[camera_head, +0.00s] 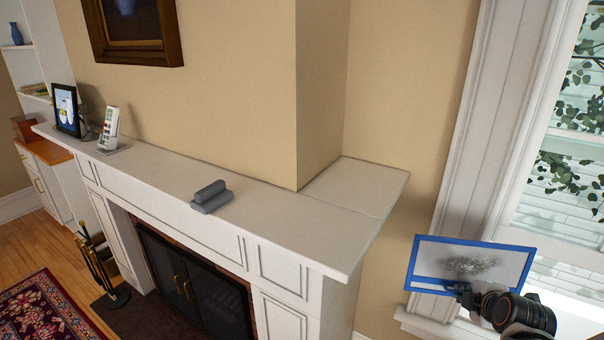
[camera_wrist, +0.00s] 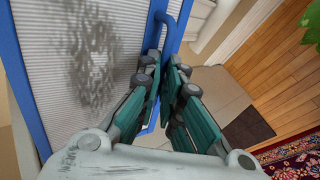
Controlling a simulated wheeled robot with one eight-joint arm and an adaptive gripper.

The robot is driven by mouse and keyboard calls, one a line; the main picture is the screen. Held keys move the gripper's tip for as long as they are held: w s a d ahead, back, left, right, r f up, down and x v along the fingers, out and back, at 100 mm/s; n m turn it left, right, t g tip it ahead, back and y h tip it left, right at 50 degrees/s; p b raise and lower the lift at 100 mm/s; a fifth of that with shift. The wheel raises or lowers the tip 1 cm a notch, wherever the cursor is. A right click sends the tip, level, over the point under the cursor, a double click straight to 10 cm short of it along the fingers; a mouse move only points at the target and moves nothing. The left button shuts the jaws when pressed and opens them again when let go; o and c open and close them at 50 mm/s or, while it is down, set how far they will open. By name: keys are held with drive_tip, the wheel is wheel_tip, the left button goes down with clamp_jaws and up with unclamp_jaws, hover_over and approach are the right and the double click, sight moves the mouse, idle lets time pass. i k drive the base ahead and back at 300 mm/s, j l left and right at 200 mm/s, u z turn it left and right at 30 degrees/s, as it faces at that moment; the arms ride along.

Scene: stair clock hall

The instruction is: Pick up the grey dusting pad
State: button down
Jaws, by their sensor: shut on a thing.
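The grey dusting pad (camera_head: 211,197), a flat block with a rounded grip on top, lies on the white mantel shelf (camera_head: 290,215) near its middle. My gripper (camera_head: 462,290) is at the lower right in the head view, well to the right of the pad and apart from it. It is shut on a blue-framed panel (camera_head: 430,262) with a pale ribbed face and a dark dusty smudge. In the wrist view the fingers (camera_wrist: 170,78) close around the panel's blue handle (camera_wrist: 171,38). The pad does not show in the wrist view.
A framed picture (camera_head: 67,110) and a white upright device (camera_head: 110,124) stand at the mantel's left end. Fire tools (camera_head: 97,262) stand beside the fireplace (camera_head: 190,285). A window (camera_head: 565,170) is at right. The mantel right of the pad is clear.

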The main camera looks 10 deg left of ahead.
sight(210, 198)
drive_tip(key=k+u, duration=0.15)
drive_tip(key=u, duration=0.95)
